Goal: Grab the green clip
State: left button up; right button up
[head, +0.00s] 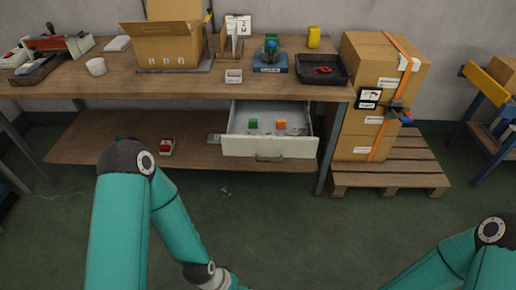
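A small green block-like thing (253,124), which may be the green clip, lies in the open drawer (268,147) under the workbench. It is too small to tell its exact shape. A similar orange thing (280,124) lies to its right in the same drawer, a little apart from it. My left arm comes in from the left and bends down to the bottom edge. My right arm shows only in the bottom right corner. Both grippers are out of the picture, and neither arm reaches the drawer.
The workbench (120,82) bears an open cardboard box (165,50), a black tray (322,70) and a yellow object (314,37). A red and white item (167,147) lies on the lower shelf (90,140). Strapped boxes (375,65) stand on a pallet (390,172). The green floor before the drawer is mostly clear.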

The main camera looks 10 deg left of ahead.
aim_at(253, 123)
jog(key=z, duration=0.55)
jog(key=i, duration=0.8)
jog(key=z, duration=1)
jog(key=i, duration=0.15)
jog(key=u, duration=2.85)
jog(key=k, duration=0.45)
jog(key=u, duration=0.4)
jog(key=i, duration=0.15)
jog(key=z, duration=0.2)
